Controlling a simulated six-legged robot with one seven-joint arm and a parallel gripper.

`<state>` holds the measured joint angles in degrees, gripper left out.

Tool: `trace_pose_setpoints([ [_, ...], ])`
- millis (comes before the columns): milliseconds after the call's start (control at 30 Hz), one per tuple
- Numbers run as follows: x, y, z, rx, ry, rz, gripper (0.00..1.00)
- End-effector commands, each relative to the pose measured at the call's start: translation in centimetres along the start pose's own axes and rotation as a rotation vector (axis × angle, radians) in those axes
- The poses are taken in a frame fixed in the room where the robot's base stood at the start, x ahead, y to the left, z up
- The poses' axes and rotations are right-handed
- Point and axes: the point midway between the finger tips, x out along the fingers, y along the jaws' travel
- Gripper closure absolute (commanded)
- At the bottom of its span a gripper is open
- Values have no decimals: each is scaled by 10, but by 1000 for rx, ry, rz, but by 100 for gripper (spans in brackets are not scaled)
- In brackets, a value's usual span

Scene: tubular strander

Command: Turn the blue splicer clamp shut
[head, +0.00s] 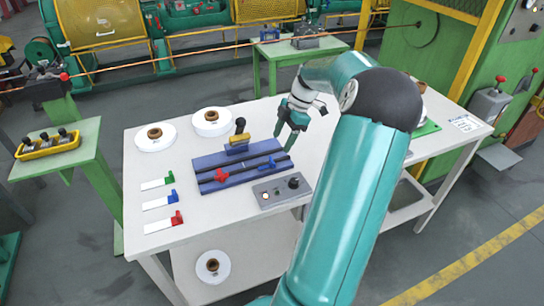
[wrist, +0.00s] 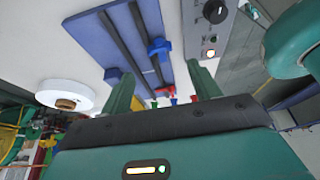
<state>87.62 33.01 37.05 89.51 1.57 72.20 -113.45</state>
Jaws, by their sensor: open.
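The blue splicer clamp (head: 267,163) sits on the right half of the dark blue splicer plate (head: 205,163), on its rails. It also shows in the wrist view as a blue block (wrist: 158,47), beyond my fingertips. A red clamp (head: 221,175) sits further left on the plate. My gripper (head: 285,143) hangs above the plate's back right edge, apart from the blue clamp, pointing down. In the wrist view its two green fingers (wrist: 160,72) are spread with nothing between them. Whether the clamp's handle is turned is too small to tell.
A grey control box (head: 280,191) with a black knob and lit button stands in front of the plate. A brass-coloured press with a black knob (head: 240,130) stands at the plate's back. White spools (head: 212,123) and coloured tabs (head: 158,202) lie left.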

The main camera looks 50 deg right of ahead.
Motion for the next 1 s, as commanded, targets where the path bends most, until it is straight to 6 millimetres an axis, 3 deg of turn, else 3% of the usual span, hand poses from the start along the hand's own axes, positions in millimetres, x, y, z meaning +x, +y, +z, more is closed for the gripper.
trace_pose_setpoints([
  [200,45,0,-3,-2,2,-4,38],
  [400,72,1,-4,-2,1,-2,38],
  [767,80,1,-5,-3,0,-1,38],
  [1000,80,1,-5,-3,0,-1,81],
])
